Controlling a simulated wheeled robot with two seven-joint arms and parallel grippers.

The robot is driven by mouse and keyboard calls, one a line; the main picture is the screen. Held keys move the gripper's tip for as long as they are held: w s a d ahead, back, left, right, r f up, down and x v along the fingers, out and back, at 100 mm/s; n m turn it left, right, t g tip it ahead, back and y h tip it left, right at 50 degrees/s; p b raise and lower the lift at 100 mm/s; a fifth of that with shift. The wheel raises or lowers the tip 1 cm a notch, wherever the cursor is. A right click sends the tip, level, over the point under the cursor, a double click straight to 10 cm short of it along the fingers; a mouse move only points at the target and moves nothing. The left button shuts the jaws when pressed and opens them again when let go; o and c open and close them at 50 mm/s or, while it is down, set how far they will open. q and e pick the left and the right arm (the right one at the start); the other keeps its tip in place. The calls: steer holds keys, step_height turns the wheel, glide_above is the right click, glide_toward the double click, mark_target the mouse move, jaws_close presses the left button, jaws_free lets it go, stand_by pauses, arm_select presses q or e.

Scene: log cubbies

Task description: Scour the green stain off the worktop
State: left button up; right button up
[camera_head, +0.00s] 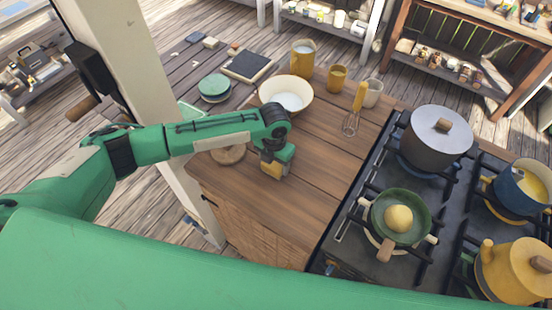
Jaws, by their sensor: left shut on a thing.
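My left gripper (275,160) reaches in from the left and points down over the front part of the wooden worktop (305,205). It is shut on a small yellow thing, which looks like a sponge (271,170). The sponge is low at the worktop surface; I cannot tell whether it touches. I cannot make out a green stain on the bare wood; the gripper and arm hide part of the surface. My right gripper is not in view.
A white bowl (287,95) stands behind the gripper, and a round wooden piece (228,153) lies left of it. A whisk (353,113) and mugs stand farther back. The stove (345,225), with a grey pot (437,138) and green pan (399,216), is at right.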

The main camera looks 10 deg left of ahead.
mark_target(264, 183)
arm_select(q)
steer(key=shift+s, duration=0.1)
steer(key=shift+s+a+p, duration=0.3)
steer(key=shift+s+p, duration=0.4)
steer(key=shift+s+a, duration=0.25)
steer(key=shift+s, duration=0.3)
steer(key=shift+s+a+p, duration=0.1)
steer(key=shift+s+p, duration=0.25)
steer(key=shift+p, duration=0.25)
steer(key=shift+s+a+p, duration=0.2)
steer(key=shift+s+p, duration=0.05)
steer(key=shift+s, duration=0.25)
steer(key=shift+s+a+p, duration=0.2)
steer(key=shift+s+p, duration=0.05)
steer(key=shift+s, duration=0.2)
